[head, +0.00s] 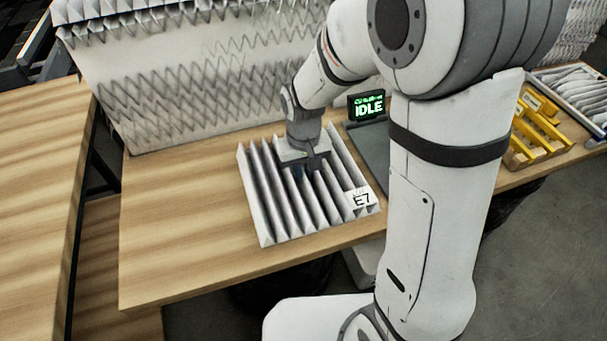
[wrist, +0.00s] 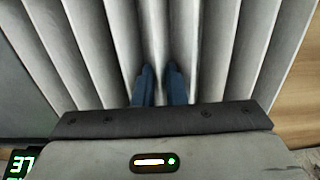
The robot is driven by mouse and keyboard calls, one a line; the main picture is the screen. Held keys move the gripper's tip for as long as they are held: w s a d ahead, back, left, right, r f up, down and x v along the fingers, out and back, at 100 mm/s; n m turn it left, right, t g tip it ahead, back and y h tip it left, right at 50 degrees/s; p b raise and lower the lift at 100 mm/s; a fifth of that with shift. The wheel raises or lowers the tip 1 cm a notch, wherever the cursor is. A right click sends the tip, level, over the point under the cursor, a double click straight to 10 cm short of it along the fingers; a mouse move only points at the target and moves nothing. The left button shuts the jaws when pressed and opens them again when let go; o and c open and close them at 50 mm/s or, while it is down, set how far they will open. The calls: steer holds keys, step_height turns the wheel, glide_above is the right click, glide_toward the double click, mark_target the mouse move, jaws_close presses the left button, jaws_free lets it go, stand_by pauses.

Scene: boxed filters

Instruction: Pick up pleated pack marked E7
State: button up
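The pleated pack marked E7 (head: 284,208) is a pale grey, square block of upright folds lying flat on the wooden table. Its white E7 label is at the front right corner. My gripper (head: 308,168) is over the middle of the pack, pointing down. In the wrist view the two blue fingers of my gripper (wrist: 160,78) are close together with a fold of the pack (wrist: 100,50) between them. The fingertips are partly sunk among the folds. I see no clear gap under the pack.
A large pleated block (head: 190,85) stands behind the pack on the table (head: 160,260). Yellow-framed items (head: 538,125) lie farther right. The table left of the pack is clear.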

jaws_close()
